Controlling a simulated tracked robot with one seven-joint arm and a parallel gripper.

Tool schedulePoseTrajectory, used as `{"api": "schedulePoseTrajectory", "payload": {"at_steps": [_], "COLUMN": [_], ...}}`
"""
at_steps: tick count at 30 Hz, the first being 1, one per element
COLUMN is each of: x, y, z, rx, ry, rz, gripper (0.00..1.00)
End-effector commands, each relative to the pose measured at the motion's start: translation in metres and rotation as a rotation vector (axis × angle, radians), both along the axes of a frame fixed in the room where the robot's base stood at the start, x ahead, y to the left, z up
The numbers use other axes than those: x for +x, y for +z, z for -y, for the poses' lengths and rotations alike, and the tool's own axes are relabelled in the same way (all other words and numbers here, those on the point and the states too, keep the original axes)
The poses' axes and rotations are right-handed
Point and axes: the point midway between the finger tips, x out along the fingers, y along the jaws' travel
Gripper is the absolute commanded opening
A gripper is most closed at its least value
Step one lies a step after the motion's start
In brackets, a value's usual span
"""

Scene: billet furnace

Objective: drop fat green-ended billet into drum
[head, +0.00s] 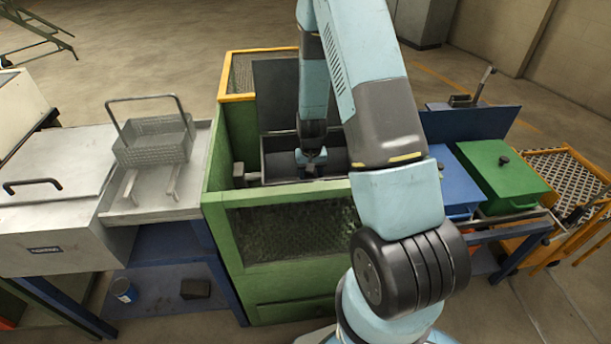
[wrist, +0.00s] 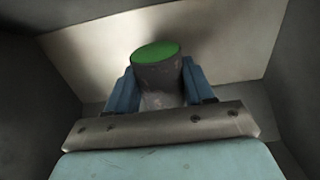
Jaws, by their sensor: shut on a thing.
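The fat billet (wrist: 160,75) shows in the wrist view as a thick dark cylinder with a bright green end face. My gripper (wrist: 158,92) is shut on it, one blue finger on each side. The grey walls of a dark bin surround them in that view. In the head view my gripper (head: 312,160) reaches down into the dark bin (head: 277,170) inside the green machine housing (head: 225,150). The billet is not clear there, small and partly hidden by the gripper. I cannot pick out a drum for certain in either view.
A wire basket (head: 155,145) stands on a grey bench at left, beside a pale lidded box (head: 50,215). At right are a green lidded box (head: 495,178) and an orange-framed mesh rack (head: 565,175).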

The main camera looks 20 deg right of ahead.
Motion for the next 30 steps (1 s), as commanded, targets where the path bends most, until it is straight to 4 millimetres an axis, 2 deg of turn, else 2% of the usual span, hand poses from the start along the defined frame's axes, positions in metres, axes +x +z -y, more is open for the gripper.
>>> {"api": "schedulePoseTrajectory", "payload": {"at_steps": [13, 14, 21, 30], "x": [0.0006, 0.0000, 0.0000, 0.0001], "y": [-0.0064, -0.0069, -0.0069, -0.0052], "z": [0.0002, 0.0002, 0.0003, 0.0005], "rx": [0.000, 0.000, 0.000, 0.000], "ry": [0.000, 0.000, -0.001, -0.001], "rz": [0.001, 0.000, 0.000, 0.000], "gripper": [0.00, 0.55, 0.78, 0.78]}}
